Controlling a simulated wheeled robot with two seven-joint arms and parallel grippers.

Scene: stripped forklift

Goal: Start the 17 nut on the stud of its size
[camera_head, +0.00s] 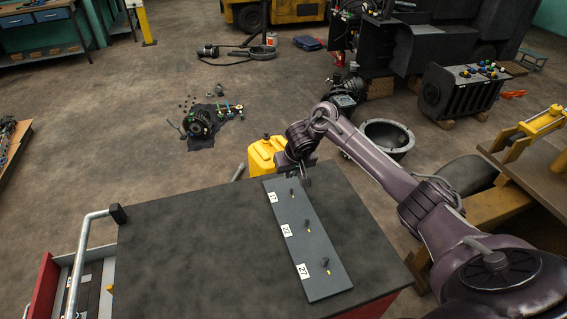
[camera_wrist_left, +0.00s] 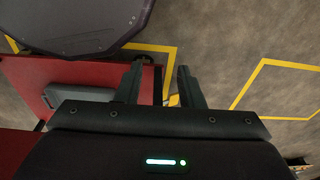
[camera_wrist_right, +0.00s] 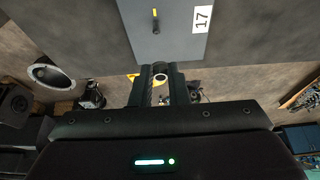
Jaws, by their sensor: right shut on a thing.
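A dark plate (camera_head: 318,278) lies on the cart top with three upright studs, beside labels 17, 22 and 27. The 17 stud (camera_head: 292,194) is at the far end; it also shows in the right wrist view (camera_wrist_right: 155,20) near the 17 label (camera_wrist_right: 201,19). My right gripper (camera_head: 306,182) is close to that far end, apart from the stud. In the right wrist view its fingers are shut on a small dark ring-like nut (camera_wrist_right: 160,70); its size cannot be read. My left gripper (camera_wrist_left: 160,85) is open and empty, outside the head view.
The 22 stud (camera_head: 308,224) and 27 stud (camera_head: 325,261) stand nearer on the plate. The black cart top (camera_head: 190,250) is clear left of it. A metal handle (camera_head: 85,245) is at the cart's left. A yellow can (camera_head: 262,155) stands behind the cart.

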